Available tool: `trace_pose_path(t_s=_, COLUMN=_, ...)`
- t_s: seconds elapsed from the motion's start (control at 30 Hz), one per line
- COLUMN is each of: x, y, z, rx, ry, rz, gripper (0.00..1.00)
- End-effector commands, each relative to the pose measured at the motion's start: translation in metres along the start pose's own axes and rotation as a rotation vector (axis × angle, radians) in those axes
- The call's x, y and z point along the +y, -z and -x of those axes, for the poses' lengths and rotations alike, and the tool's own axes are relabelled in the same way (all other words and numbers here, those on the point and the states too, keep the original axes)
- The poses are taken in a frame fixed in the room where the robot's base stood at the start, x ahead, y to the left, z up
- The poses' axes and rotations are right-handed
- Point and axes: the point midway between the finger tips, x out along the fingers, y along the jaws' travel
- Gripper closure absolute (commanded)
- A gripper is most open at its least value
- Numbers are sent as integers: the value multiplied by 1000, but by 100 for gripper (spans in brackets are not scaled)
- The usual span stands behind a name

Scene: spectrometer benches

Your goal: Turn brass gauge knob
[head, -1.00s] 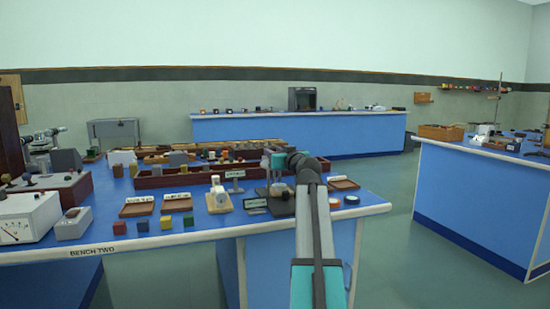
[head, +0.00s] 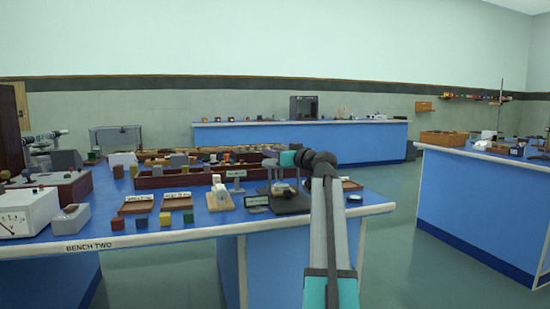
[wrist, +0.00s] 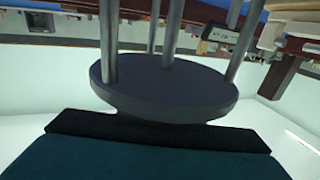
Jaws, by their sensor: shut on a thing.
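My gripper (head: 286,159) is at the top of a small stand with a dark base (head: 292,207) and thin metal posts, near the bench's right front. In the wrist view a dark round plate (wrist: 165,90) on several metal posts fills the middle. The gripper's dark jaw and teal body (wrist: 160,140) lie right against the plate's outer face. The gripper is shut on a part at that face, where the brass gauge knob would sit. The jaws hide it, and no brass surface shows.
Bench Two (head: 150,240) also carries a white meter box (head: 28,212), coloured cubes (head: 165,219), wooden trays (head: 178,201) and a white-topped device (head: 219,197). Another bench (head: 480,205) stands at right, across a clear floor aisle. A third bench (head: 300,142) is behind.

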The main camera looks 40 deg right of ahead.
Motion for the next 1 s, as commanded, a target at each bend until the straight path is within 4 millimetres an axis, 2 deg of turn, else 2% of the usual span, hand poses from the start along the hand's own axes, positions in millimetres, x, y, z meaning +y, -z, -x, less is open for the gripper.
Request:
trace_pose_path(t_s=0.27, x=-2, y=2, z=1, rx=3, ry=146, rz=0, gripper=92)
trace_pose_path(t_s=0.7, x=-14, y=6, z=4, rx=5, ry=484, rz=1, gripper=92)
trace_pose_path(t_s=1.0, x=-20, y=6, z=8, rx=8, ry=626, rz=1, gripper=92)
